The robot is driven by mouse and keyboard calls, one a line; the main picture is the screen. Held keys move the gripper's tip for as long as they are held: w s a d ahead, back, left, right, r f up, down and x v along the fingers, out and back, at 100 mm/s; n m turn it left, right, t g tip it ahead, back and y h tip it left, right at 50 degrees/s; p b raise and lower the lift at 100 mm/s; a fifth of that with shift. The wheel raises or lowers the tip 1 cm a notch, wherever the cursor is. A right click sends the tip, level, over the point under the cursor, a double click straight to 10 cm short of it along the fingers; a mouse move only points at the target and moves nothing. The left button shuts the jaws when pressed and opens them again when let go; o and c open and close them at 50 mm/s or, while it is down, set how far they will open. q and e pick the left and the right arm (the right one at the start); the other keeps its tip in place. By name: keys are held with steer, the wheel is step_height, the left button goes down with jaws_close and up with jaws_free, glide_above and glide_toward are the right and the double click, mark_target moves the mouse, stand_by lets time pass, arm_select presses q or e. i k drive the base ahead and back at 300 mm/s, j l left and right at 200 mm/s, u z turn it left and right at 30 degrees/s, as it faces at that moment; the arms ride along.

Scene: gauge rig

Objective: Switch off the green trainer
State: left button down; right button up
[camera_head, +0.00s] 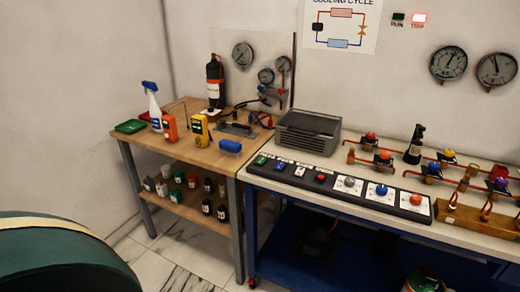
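No trainer with a green body stands out; the trainer bench (357,209) I see has a white top and a blue frame. On its front edge is a black control strip (334,189). From left to right the strip has a green switch (261,161), a blue switch (281,166), a white switch (300,171), a red button (320,178) and white, blue and orange knobs. The labels are too small to read surely. On the wall, the RUN lamp (397,17) is dark and the TRIP lamp (418,19) glows red. Neither gripper is in view.
A grey finned unit (307,133) sits behind the strip. Pipes with coloured valves (383,156) fill the bench's right side. A wooden table (185,154) on the left holds a spray bottle (153,105), yellow and orange meters and a blue-handled tool. Bare floor shows before the table.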

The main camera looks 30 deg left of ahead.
mark_target(262, 160)
steer(key=i+j, duration=0.15)
steer(key=j, duration=0.15)
steer(key=i+j+z, duration=0.1)
steer(key=j, duration=0.2)
steer(key=i+j, duration=0.2)
steer(key=i+j+z, duration=0.1)
steer(key=j, duration=0.3)
steer(key=i, duration=0.05)
